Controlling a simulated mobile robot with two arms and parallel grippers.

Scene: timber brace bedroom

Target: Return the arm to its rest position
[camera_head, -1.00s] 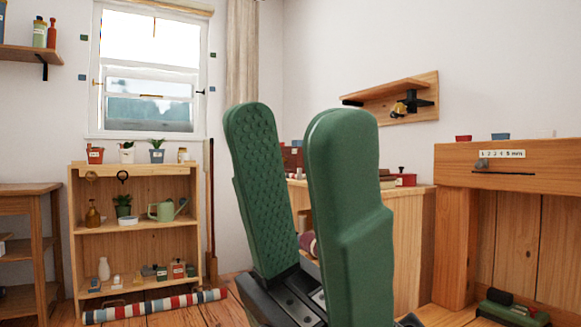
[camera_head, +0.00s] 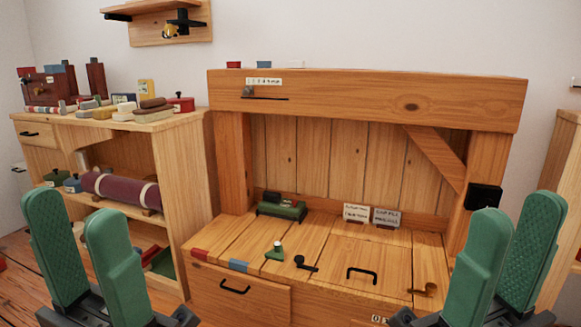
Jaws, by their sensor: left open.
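My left gripper (camera_head: 84,258) is at the lower left in the head view. Its two green padded fingers stand upright and apart, with nothing between them. My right gripper (camera_head: 505,258) is at the lower right. Its two green fingers are also apart, with nothing seen between them. Both grippers are in front of the wooden furniture and touch nothing that I can see. The lower arm links are mostly hidden below the picture edge.
A timber bench (camera_head: 328,262) with a thick top beam (camera_head: 370,98) fills the middle. A green tool (camera_head: 283,208) and two cards stand on it. A shelf cabinet (camera_head: 187,176) is at the left, with a maroon roll (camera_head: 120,190). A wall shelf (camera_head: 160,32) hangs above.

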